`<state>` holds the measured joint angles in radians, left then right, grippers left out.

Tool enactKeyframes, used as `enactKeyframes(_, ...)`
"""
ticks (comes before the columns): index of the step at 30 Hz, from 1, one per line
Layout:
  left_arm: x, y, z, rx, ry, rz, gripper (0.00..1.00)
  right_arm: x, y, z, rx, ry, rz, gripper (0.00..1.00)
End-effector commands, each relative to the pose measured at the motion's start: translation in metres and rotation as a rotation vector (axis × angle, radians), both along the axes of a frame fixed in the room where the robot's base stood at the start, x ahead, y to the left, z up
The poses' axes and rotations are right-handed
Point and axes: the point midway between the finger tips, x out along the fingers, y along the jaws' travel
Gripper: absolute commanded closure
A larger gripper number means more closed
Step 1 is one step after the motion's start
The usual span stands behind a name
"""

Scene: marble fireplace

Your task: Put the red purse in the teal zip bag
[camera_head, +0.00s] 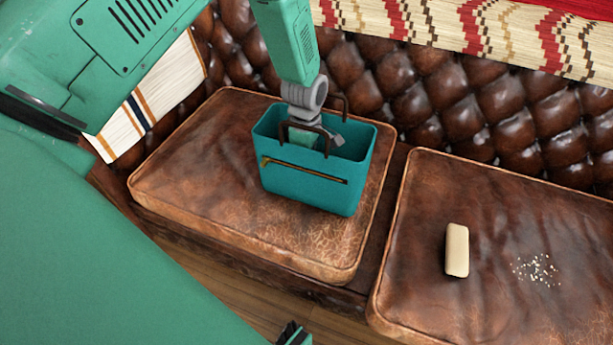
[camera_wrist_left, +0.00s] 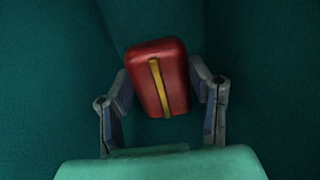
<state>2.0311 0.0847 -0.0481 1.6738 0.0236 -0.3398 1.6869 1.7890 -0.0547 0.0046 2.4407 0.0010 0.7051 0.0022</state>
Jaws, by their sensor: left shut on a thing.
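The teal zip bag (camera_head: 305,190) stands upright and open on the left brown leather cushion, with a yellow-brown zip on its front and two dark handles. My left gripper (camera_head: 303,138) reaches down into the bag; its fingertips are hidden behind the front wall in the head view. In the left wrist view, the red purse (camera_wrist_left: 149,72) with a yellow stripe is between the two fingers of my left gripper (camera_wrist_left: 160,85), which is shut on it. Dark teal bag walls surround it. I cannot tell whether the purse touches the bag's floor. My right gripper is not in view.
A cream bar-shaped block (camera_head: 457,250) and pale crumbs (camera_head: 536,269) lie on the right leather cushion (camera_head: 510,200). The tufted leather backrest (camera_head: 460,110) rises behind the bag, with a patterned blanket (camera_head: 470,28) over its top. The cushion in front of the bag is clear.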

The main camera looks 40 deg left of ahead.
Motion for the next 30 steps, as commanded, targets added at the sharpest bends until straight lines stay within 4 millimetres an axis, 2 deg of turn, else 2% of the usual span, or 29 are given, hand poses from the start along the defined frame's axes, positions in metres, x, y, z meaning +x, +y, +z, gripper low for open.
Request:
enactKeyframes(7,0.000,0.000,-0.020,-0.001,0.000,0.000,0.94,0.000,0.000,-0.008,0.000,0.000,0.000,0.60)
enactKeyframes(13,0.000,0.000,-0.050,-0.001,0.001,0.000,0.94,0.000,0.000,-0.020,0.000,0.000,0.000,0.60)
enactKeyframes(23,0.000,0.000,-0.052,0.000,-0.001,0.000,0.94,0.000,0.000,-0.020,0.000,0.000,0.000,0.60)
enactKeyframes(24,0.000,0.000,-0.053,0.000,-0.001,0.000,0.50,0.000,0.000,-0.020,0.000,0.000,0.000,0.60)
enactKeyframes(25,0.000,0.000,-0.052,0.000,-0.001,0.000,0.40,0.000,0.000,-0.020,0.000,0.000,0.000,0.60)
enactKeyframes(26,0.000,0.000,-0.052,0.000,-0.001,0.000,0.33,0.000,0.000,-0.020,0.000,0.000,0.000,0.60)
enactKeyframes(30,0.000,0.000,-0.052,0.000,-0.001,0.000,0.33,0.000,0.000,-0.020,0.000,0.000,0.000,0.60)
